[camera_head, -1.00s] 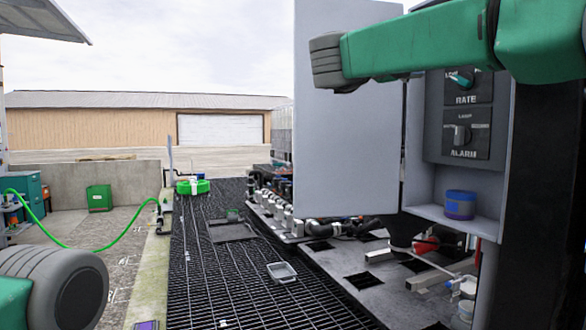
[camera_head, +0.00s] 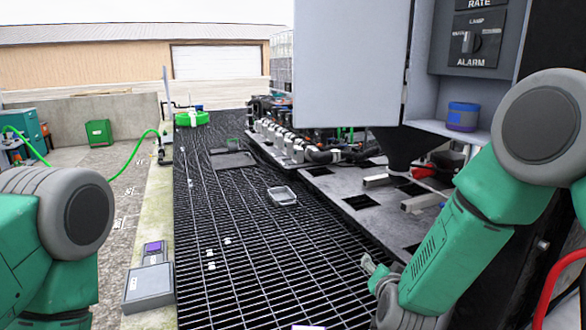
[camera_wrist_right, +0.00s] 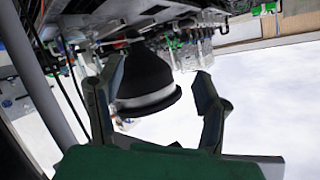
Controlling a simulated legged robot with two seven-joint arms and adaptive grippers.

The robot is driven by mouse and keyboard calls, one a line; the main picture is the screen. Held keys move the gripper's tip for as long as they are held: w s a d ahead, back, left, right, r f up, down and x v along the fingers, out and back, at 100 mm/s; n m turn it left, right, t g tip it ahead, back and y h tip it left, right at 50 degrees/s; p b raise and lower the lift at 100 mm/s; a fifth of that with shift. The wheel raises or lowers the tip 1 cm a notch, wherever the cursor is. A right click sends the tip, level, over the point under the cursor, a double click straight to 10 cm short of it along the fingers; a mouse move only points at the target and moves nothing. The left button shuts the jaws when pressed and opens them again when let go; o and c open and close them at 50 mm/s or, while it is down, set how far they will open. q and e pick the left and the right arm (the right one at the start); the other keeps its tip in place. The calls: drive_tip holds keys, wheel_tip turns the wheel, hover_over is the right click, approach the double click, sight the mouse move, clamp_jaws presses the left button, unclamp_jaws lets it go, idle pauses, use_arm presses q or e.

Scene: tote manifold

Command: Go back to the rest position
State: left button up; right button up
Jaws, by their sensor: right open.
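My right arm hangs down the right side of the head view, bent, with its wrist end low over the grating. My right gripper shows in the right wrist view (camera_wrist_right: 160,68), its two fingers spread apart with nothing held between them. A black funnel-shaped part (camera_wrist_right: 146,75) shows beyond the fingers; its distance from them is unclear. In the head view only a grey joint and green links of my left arm show at the left edge. My left gripper is out of view.
A grey cabinet (camera_head: 345,60) with an open door and an alarm switch stands at right, a blue-banded jar (camera_head: 463,117) on its shelf. A small grey tray (camera_head: 283,195) lies on the black grating (camera_head: 240,260). A grey device (camera_head: 149,285) rests on the left ledge.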

drive_tip(key=s+d+f+n+g+y+b, duration=0.1)
drive_tip(key=s+d+f+n+g, duration=0.15)
drive_tip(key=s+f, duration=0.7)
drive_tip(key=s+d+f+n+g+y, duration=0.15)
drive_tip(key=s+f+g, duration=0.25)
drive_tip(key=s+f, duration=0.55)
drive_tip(key=s+d+f+n+g, duration=0.1)
drive_tip(key=s+g, duration=0.1)
drive_tip(key=s, duration=0.6)
drive_tip(key=s+d+f+n+g, duration=0.1)
drive_tip(key=s+g, duration=0.1)
drive_tip(key=s, duration=0.6)
drive_tip(key=s+d+f+n+g+b, duration=0.1)
drive_tip(key=s+g, duration=0.1)
drive_tip(key=s, duration=0.6)
drive_tip(key=shift+d+n, duration=0.4)
